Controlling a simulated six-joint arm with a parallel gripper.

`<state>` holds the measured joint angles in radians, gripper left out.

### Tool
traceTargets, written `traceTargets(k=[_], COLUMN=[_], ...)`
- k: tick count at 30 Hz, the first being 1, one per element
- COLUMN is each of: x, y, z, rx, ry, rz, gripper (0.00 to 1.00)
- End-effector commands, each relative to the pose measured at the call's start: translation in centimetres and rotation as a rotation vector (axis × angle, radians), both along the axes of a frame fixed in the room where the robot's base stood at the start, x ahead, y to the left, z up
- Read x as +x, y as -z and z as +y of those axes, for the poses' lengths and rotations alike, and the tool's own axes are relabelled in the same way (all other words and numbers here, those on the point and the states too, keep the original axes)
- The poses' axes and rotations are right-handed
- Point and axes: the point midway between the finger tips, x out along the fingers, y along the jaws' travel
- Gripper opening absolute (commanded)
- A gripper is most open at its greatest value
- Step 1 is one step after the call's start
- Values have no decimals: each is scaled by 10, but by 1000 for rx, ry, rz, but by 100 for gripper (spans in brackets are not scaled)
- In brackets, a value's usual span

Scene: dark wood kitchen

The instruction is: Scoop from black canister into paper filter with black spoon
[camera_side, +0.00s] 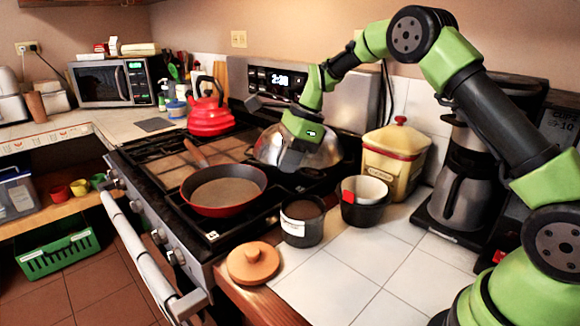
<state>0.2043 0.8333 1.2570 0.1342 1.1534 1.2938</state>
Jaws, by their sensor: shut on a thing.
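The black canister (302,230) stands open on the white tile counter, with a pale label and dark brown grounds inside. The white paper filter (368,188) sits in a black cup (363,214) with a red tag, just right of the canister. My gripper (284,164) points down in front of the silver dome over the stove, behind and above the canister. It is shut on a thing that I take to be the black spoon. The spoon itself cannot be made out against the dark stove.
A terracotta lid (253,264) lies front left of the canister. A red pan (224,192) and a silver dome (322,154) are on the stove. A yellow tin (394,162) and a coffee maker (466,188) stand behind the cup. The front tiles are clear.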

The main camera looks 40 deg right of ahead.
Motion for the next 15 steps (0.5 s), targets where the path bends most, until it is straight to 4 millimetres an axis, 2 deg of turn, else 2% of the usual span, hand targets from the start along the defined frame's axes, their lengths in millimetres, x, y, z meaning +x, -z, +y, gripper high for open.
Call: traceTargets(k=[9, 12, 15], x=[-49, -64, -73], y=[-4, -6, -7], z=[-92, -111, -122], rx=[-78, -83, -83], ry=[-320, -403, -456], rz=[18, 24, 24], gripper=[0, 0, 0])
